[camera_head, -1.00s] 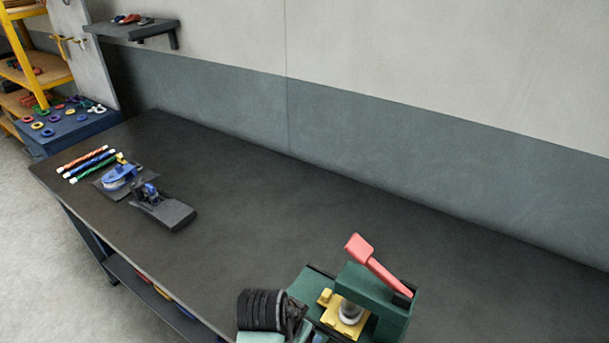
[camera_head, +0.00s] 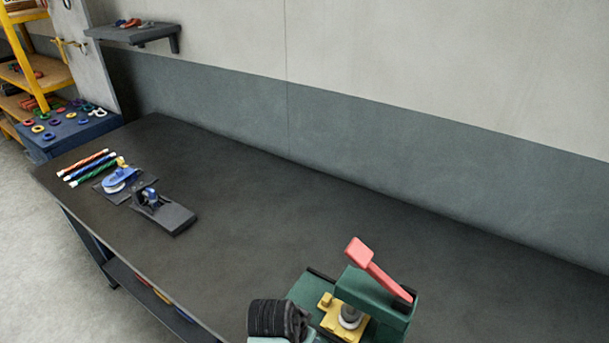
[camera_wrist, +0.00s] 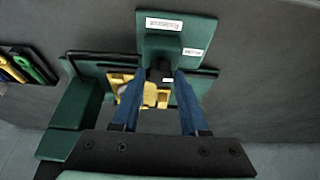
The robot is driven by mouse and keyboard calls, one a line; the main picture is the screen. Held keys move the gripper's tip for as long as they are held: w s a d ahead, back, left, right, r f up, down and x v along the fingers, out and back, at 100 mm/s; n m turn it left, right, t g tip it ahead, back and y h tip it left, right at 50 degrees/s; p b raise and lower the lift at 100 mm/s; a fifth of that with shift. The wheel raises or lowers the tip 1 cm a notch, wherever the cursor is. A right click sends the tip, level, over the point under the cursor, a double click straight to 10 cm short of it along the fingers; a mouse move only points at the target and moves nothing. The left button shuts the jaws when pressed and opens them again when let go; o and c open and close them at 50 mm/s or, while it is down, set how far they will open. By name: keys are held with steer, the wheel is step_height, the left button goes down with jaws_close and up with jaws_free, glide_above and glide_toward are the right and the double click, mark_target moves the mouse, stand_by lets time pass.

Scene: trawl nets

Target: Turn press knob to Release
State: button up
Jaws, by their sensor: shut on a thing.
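The press (camera_head: 368,292) is a green block with a red lever (camera_head: 372,268) slanting up to the left and a yellow die block (camera_head: 340,322) at its base. In the wrist view the green press head (camera_wrist: 178,40) carries two white labels, too small to read. My gripper (camera_wrist: 159,73) has its blue fingertips on either side of a small dark knob (camera_wrist: 160,68) below the press head and is shut on it. The knob's pointing direction cannot be told. In the head view my arm hides the fingers and the knob.
The dark workbench (camera_head: 270,215) is clear behind and left of the press. A blue tool (camera_head: 120,178), a black tool (camera_head: 163,213) and several coloured ropes (camera_head: 88,167) lie at its far left. The grey wall (camera_head: 430,165) runs along the back.

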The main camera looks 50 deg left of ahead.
jaws_close()
steer(key=n+y+p, duration=0.1)
steer(key=n+p, duration=0.1)
steer(key=n, duration=0.1)
steer(key=shift+d+r, duration=0.15)
steer(key=n, duration=0.1)
steer(key=n+g+y+p, duration=0.1)
steer(key=n, duration=0.3)
steer(key=shift+w+d+g+y, duration=0.1)
steer(key=shift+w+g+y, duration=0.2)
steer(key=shift+y, duration=0.1)
steer(key=n+g, duration=0.1)
steer(key=n, duration=0.2)
steer(key=n+g, duration=0.1)
steer(key=n, duration=0.1)
steer(key=shift+w+f+n+y+b, duration=0.15)
steer(key=shift+f+n+y+b, duration=0.05)
steer(key=shift+n+y+b, duration=0.2)
steer(key=shift+w+n+g+b, duration=0.1)
steer(key=shift+n+g+b, duration=0.85)
steer(key=shift+n, duration=1.15)
steer(key=shift+r, duration=0.1)
